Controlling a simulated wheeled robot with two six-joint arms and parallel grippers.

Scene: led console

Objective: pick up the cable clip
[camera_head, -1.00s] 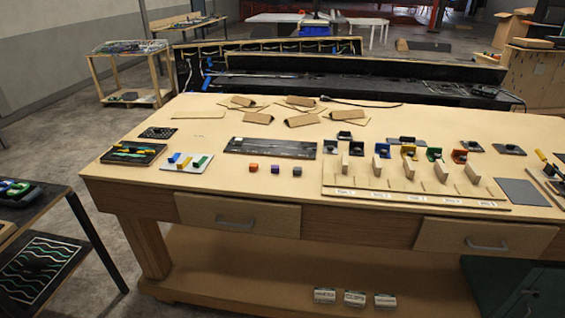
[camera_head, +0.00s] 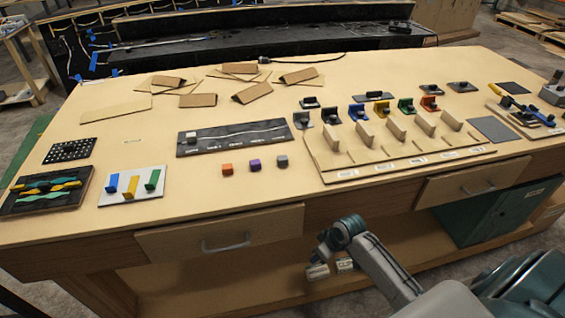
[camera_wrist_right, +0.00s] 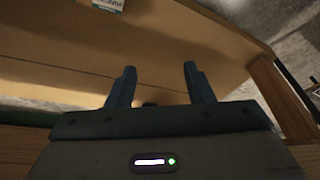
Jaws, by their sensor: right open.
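I cannot tell for sure which thing is the cable clip. My left gripper is not in view.
The wooden table (camera_head: 100,235) holds a slotted rack (camera_head: 400,158), a dark labelled panel (camera_head: 235,137), orange, purple and grey cubes (camera_head: 255,165) and folded cardboard pieces (camera_head: 197,100). Two closed drawers (camera_head: 220,235) front it. A green cabinet (camera_head: 500,212) stands below right.

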